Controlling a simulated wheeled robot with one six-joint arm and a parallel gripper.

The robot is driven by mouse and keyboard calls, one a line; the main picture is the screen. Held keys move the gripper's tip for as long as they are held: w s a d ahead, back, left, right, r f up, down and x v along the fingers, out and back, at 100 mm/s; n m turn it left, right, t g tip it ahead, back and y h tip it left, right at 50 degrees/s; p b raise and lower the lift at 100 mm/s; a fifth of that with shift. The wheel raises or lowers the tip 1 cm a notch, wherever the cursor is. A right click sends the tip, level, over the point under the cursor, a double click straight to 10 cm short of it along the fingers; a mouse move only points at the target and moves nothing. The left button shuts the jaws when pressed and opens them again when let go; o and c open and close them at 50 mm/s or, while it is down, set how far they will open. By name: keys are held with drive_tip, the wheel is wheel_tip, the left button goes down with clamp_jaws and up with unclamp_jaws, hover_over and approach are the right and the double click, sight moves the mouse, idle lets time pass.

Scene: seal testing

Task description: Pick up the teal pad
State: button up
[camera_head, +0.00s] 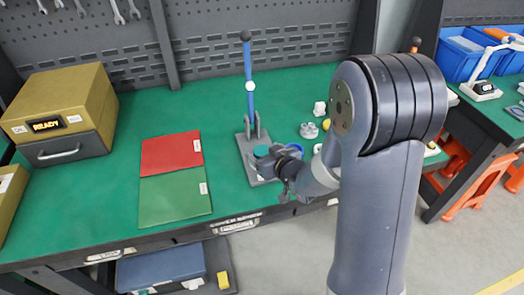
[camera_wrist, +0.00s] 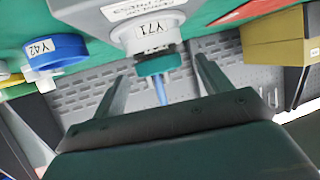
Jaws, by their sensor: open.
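The teal pad (camera_head: 262,151) shows as a small round teal piece at the grey base of the lever press (camera_head: 249,100) in the head view. In the wrist view, which looks upside down, the teal pad (camera_wrist: 157,66) sits against a grey piece labelled Y71 (camera_wrist: 152,38). My gripper (camera_head: 272,163) is low beside the press base. Its two fingers (camera_wrist: 161,68) are apart, one on each side of the teal pad in the wrist view, with visible gaps and nothing held. My arm hides part of the table to the right.
A blue round part labelled Y42 (camera_wrist: 55,53) lies close beside the press. Red (camera_head: 171,152) and green (camera_head: 174,196) mats lie left on the green table. A yellow box marked READY (camera_head: 62,100) stands far left. The press's blue lever rises behind my gripper.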

drive_tip(key=shift+w+a+f, duration=0.15)
drive_tip(key=shift+w+a, duration=0.05)
drive_tip(key=shift+w, duration=0.15)
drive_tip(key=shift+c, duration=0.5)
